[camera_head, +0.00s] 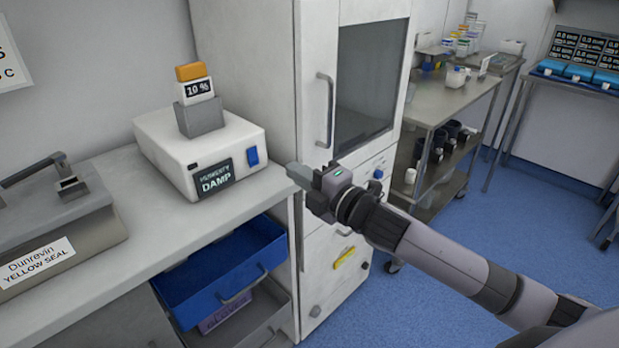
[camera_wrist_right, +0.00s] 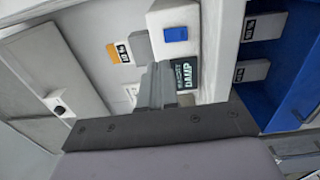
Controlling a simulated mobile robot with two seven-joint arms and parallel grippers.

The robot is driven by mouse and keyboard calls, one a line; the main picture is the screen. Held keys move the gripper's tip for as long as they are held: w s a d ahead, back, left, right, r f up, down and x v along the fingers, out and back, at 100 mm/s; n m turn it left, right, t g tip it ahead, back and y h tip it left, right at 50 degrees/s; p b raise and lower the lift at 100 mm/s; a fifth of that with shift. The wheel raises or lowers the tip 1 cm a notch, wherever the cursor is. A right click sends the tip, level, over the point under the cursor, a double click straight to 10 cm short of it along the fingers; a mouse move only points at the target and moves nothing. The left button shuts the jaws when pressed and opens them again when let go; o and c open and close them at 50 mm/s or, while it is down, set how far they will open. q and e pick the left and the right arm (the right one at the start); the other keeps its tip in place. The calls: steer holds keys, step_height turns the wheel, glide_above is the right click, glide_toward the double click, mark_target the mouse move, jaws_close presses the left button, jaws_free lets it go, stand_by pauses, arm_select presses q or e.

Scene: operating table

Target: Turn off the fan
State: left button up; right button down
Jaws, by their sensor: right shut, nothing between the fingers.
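No object in view is plainly a fan. A white box (camera_head: 165,160) with a blue rocker switch (camera_head: 252,156) and a dark "DAMP" sign (camera_head: 214,178) stands on the bench. The blue switch also shows in the right wrist view (camera_wrist_right: 175,34). A tall white cabinet (camera_head: 250,60) with a dark glass door (camera_head: 368,85) stands behind; a small blue knob (camera_head: 378,174) is on its front. My right gripper (camera_head: 299,176) is shut and empty, at the bench's right end in front of the cabinet, apart from the switch. My left gripper is out of view.
A grey block with an orange-topped "10 %" piece (camera_head: 194,82) sits on the white box. A blue drawer (camera_head: 205,280) stands open below the bench (camera_head: 130,240). A grey "YELLOW SEAL" device (camera_head: 55,225) is at the left. A steel cart (camera_head: 445,98) stands beyond my right arm.

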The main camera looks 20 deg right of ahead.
steer(key=shift+v, duration=1.25)
steer(key=shift+r, duration=0.2)
steer(key=s+a+f+m+g+h+p, duration=0.2)
steer(key=s+f+m+g+h+p, duration=0.2)
steer(key=s+f+m, duration=1.5)
steer(key=s+f+g, duration=0.2)
steer(key=s+f, duration=0.3)
steer(key=f, duration=0.2)
steer(key=shift+s+a+f+m+g, duration=0.15)
steer(key=shift+s+f+m+g, duration=0.15)
steer(key=shift+g, duration=0.1)
